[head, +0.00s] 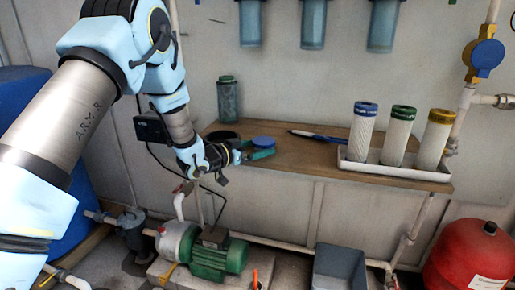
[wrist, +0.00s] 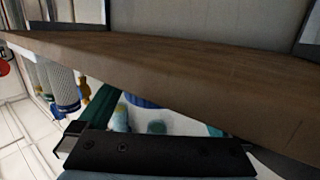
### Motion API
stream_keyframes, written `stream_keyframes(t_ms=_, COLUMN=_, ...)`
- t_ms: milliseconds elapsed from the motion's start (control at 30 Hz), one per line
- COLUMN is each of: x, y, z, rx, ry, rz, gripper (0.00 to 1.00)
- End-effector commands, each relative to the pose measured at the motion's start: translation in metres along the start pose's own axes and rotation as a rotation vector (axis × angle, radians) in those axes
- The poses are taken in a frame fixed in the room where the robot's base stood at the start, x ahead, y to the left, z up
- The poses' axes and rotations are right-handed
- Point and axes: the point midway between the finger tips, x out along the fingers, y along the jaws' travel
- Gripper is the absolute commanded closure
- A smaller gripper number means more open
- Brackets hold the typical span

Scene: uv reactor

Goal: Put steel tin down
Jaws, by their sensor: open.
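My gripper (head: 256,153) is at the front left of the wooden shelf (head: 300,157), with its green fingers apart. A low round thing with a blue top (head: 264,142) is right behind the fingers on the shelf. It may be the steel tin, but its side is mostly hidden by the gripper, and I cannot see bare steel. In the wrist view the picture is upside down; the shelf edge (wrist: 180,85) crosses it, and a patch of blue and white shows between the dark green fingers (wrist: 155,118). I cannot tell whether the fingers touch the blue-topped thing.
A dark round thing (head: 222,136) and a green-capped bottle (head: 227,100) are at the shelf's left end. A white tray (head: 392,171) with three capped filter cartridges fills the right. Some shelf is clear between. A green pump (head: 218,254) is below.

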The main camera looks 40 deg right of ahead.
Motion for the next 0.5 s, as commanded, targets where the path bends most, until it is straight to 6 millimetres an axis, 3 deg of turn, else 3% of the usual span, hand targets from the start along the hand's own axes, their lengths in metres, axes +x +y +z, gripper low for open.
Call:
stream_keyframes(t_ms=167, x=-0.015, y=-0.001, z=-0.001, rx=0.0, ry=-0.002, rz=-0.002, gripper=0.0)
stream_keyframes(t_ms=500, x=-0.085, y=-0.001, z=-0.001, rx=-0.001, ry=0.0, rz=-0.004, gripper=0.0)
